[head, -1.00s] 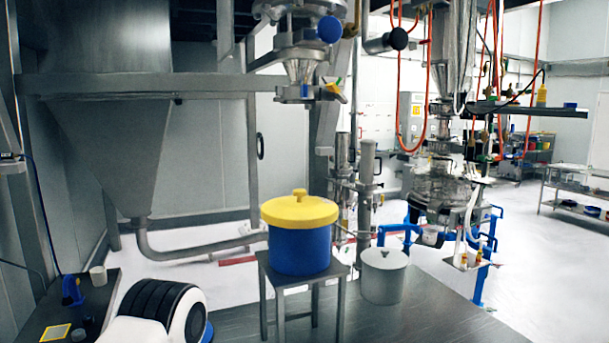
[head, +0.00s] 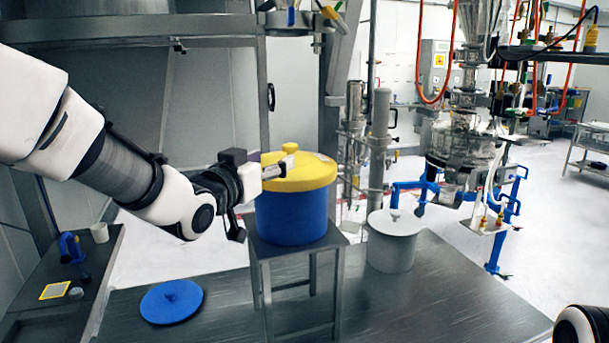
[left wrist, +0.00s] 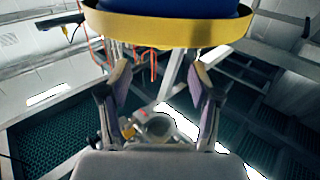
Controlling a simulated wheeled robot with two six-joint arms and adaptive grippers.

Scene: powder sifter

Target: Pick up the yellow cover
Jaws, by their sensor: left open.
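The yellow cover (head: 318,172) lies on top of the blue bucket (head: 292,217), which stands on a small metal stool (head: 323,247). The cover has a yellow knob (head: 291,148) on top. My left gripper (head: 286,161) reaches in from the left at the cover's height, its tip overlapping the knob's lower part in the head view. In the left wrist view, the gripper (left wrist: 160,78) is open with nothing between its two purple-padded fingers. The cover's rim (left wrist: 165,33) shows beyond the fingertips, with the knob not clearly visible there.
The stool stands on a metal table (head: 450,300). A white lidded pot (head: 392,245) is right of it. A blue lid (head: 171,302) lies flat at the left front. A side bench (head: 40,300) holds a small white cup (head: 99,232). The table's right front is clear.

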